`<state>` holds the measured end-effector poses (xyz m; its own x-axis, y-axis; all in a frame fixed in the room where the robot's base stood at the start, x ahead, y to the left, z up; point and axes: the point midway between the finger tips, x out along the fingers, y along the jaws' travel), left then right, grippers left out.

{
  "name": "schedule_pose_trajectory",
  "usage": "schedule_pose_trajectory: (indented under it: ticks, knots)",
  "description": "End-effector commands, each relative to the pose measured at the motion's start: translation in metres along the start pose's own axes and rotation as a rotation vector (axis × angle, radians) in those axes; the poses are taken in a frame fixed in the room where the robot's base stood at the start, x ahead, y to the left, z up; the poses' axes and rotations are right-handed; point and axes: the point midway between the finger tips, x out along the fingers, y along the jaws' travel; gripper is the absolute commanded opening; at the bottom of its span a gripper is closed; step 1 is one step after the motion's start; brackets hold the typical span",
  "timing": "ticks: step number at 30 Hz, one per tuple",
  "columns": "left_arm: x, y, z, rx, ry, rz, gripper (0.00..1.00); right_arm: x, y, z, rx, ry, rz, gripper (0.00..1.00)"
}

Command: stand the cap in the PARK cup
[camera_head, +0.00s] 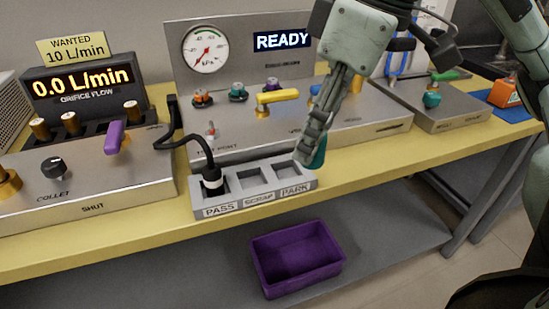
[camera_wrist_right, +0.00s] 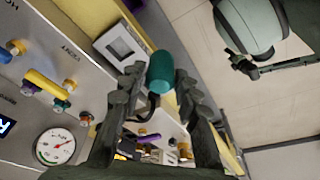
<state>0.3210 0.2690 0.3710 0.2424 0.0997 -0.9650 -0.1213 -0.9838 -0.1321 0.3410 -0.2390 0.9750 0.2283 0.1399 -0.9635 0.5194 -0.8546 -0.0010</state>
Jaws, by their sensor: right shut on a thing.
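My right gripper (camera_head: 312,150) is shut on the teal cap (camera_head: 320,153), just behind and to the right of the PARK cup (camera_head: 290,172). The fingers hide much of the cap in the head view. In the right wrist view the cap (camera_wrist_right: 160,72) sits between the two fingertips (camera_wrist_right: 157,84). The PARK cup is the right-hand square recess of the grey three-cup block (camera_head: 251,203) and looks empty. Whether the cap is clear of the block's edge is hard to tell. My left gripper is not in view.
A black plug (camera_head: 212,181) with a cable stands in the PASS cup; the SCRAP cup (camera_head: 249,180) looks empty. The gauge panel (camera_head: 240,85) reads READY behind the block. A purple bin (camera_head: 297,258) is on the lower shelf below the yellow bench edge (camera_head: 120,237).

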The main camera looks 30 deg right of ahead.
Motion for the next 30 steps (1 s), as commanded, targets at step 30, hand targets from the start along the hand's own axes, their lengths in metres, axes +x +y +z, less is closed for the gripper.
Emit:
schedule_pose_trajectory:
  ticks: [30]
  knots:
    - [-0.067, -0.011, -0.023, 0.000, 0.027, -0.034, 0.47, 0.124, 0.084, -0.040, 0.001, -0.001, 0.001, 0.07]
